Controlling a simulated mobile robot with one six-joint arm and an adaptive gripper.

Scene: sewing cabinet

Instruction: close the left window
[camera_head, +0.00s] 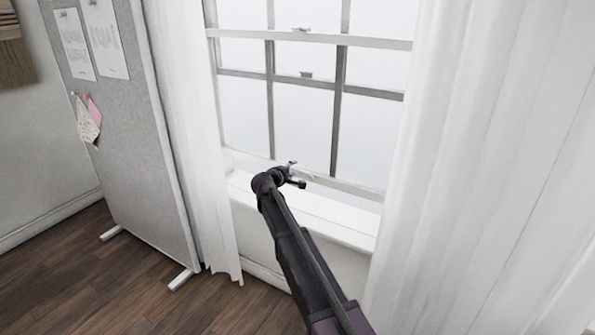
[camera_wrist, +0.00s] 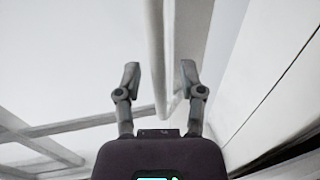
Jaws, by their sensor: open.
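The window (camera_head: 310,38) is a sash window with a pale frame and dark grey bars, between white curtains in the head view. Its bottom rail (camera_head: 350,188) runs just above the white sill (camera_head: 330,217); I cannot tell how wide any gap is. My gripper (camera_head: 295,174) is at this rail, near its middle. In the wrist view my gripper (camera_wrist: 160,78) is open, with its two fingers spread on either side of a white bar (camera_wrist: 157,45). The bar lies between or beyond the fingertips; contact is not clear.
White curtains hang at the left (camera_head: 190,130) and right (camera_head: 480,170) of the window. A grey pinboard on feet (camera_head: 135,130) stands at the left on the dark wooden floor (camera_head: 120,285). Small latches (camera_head: 300,29) show on the window's cross rails.

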